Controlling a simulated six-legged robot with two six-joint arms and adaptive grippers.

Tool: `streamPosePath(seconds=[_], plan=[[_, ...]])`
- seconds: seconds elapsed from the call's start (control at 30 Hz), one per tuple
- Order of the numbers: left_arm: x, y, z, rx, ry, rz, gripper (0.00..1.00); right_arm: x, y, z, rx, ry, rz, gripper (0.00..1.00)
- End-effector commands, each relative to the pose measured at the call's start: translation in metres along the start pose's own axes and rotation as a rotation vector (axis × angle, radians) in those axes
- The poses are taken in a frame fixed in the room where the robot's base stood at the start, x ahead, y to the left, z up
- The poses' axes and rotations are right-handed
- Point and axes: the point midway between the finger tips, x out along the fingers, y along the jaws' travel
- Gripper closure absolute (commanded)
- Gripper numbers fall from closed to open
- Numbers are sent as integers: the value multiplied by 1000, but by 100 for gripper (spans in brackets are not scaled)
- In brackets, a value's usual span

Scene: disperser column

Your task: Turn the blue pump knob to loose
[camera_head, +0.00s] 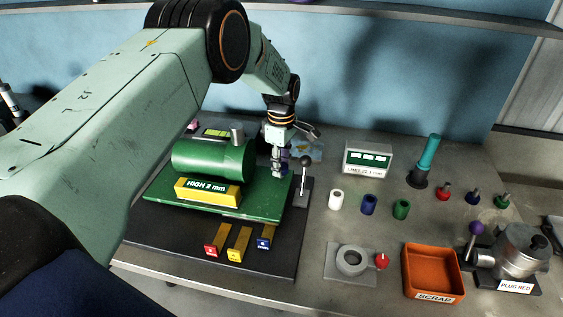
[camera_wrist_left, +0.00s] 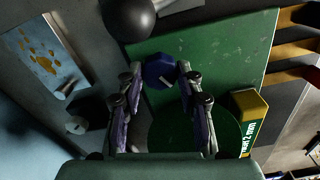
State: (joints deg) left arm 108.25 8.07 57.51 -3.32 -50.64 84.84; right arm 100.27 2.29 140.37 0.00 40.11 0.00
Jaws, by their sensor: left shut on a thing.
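The blue pump knob (camera_wrist_left: 159,71) is a small dark-blue faceted piece with a pale mark on its face, at the edge of the green base plate (camera_wrist_left: 222,48). In the head view the same plate (camera_head: 262,207) carries a green cylinder (camera_head: 212,158) and a yellow block marked HIGH 2 mm (camera_head: 208,192). My left gripper (camera_head: 280,172) points down at the plate's far right corner. In the left wrist view its two fingertips (camera_wrist_left: 160,78) sit on either side of the knob, shut on it. The gripper mostly hides the knob in the head view. My right gripper is not in view.
A black-ball lever (camera_head: 304,161) stands close to the right of my left gripper. Red, yellow and blue-ended tabs (camera_head: 238,241) lie in front of the plate. White, blue and green cylinders (camera_head: 369,204), a grey ring fixture (camera_head: 352,260) and an orange SCRAP tray (camera_head: 433,297) are further right.

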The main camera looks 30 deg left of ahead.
Motion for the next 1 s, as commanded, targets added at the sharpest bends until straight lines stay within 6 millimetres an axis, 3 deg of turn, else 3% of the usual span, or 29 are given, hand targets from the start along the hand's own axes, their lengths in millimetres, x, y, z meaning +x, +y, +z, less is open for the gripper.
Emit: streamPosePath(seconds=[0.23,0.27,0.5,0.83,1.0], plan=[[-3,2,-1,-2,0,8,95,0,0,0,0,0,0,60],[-3,2,-1,-2,0,8,62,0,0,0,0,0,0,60],[-2,1,0,-1,0,4,42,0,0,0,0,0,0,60],[-2,1,0,0,-1,2,41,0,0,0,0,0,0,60],[-22,2,0,0,-1,5,41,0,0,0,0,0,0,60]])
